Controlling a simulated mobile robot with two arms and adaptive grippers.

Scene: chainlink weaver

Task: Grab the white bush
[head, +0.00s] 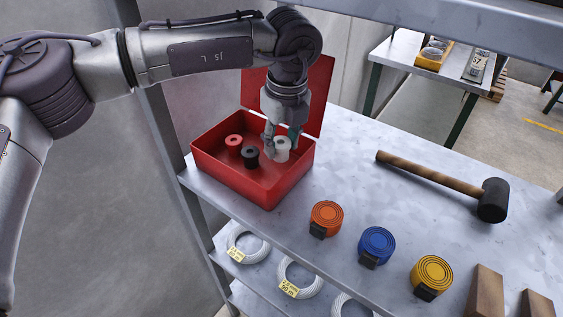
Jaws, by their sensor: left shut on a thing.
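The white bush (282,150) is a small flanged cylinder with a hole, in the right part of an open red box (232,190). My left gripper (278,148) comes down from above into the box and is shut on the white bush. The gripper's fingers hide part of the bush; I cannot tell whether it touches the box floor. A red bush (234,141) and a black bush (250,158) stand in the box to the left of the gripper. My right gripper is not in view.
The box's raised lid stands behind the arm. On the grey shelf lie a mallet (440,182) and orange (326,215), blue (377,243) and yellow (434,271) tape reels. Wooden blocks (486,290) stand at the front right. White wire coils (248,244) lie below.

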